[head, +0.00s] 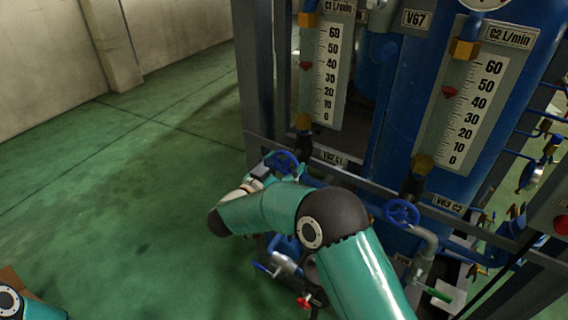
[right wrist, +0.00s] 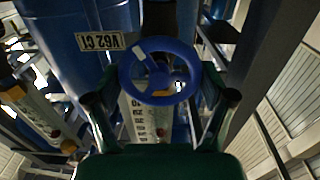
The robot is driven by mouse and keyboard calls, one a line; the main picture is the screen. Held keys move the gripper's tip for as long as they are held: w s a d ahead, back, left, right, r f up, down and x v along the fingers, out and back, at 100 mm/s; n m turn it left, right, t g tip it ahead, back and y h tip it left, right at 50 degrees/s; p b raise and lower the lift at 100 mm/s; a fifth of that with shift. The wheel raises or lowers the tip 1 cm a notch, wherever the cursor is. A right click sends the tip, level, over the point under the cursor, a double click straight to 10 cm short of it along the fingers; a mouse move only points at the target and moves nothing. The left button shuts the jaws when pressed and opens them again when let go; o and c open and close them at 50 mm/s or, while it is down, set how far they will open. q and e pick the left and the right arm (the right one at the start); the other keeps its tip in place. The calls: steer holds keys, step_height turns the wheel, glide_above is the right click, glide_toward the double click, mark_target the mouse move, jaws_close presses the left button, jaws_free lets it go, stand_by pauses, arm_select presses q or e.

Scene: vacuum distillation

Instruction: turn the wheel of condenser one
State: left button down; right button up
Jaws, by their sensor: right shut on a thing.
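The wheel of condenser one is a small blue handwheel (head: 284,162) on the rack, below the C1 flow gauge (head: 327,72) and beside the partly hidden V62 C1 label (head: 328,157). My right gripper (head: 264,174) is at this wheel, partly hidden behind my own arm. In the right wrist view the wheel (right wrist: 160,92) sits between the two fingers of my right gripper (right wrist: 162,98), near the V62 C1 label (right wrist: 100,41). The gripper is shut on the wheel, with a finger at either side of the rim. My left gripper is outside the picture.
A second blue handwheel (head: 401,212) stands to the right, near the V63 C2 label (head: 443,203) and below the C2 gauge (head: 470,110). Pipes, smaller valves and grey frame bars crowd the rack.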

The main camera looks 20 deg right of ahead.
steer(key=shift+r+n+p, duration=0.25)
steer(key=shift+n+p, duration=0.35)
steer(key=shift+p, duration=0.2)
steer(key=shift+n, duration=0.4)
steer(key=shift+f, duration=0.2)
steer(key=o, duration=1)
steer(key=shift+a, duration=0.1)
steer(key=v, duration=1.2)
steer(key=shift+f, duration=0.1)
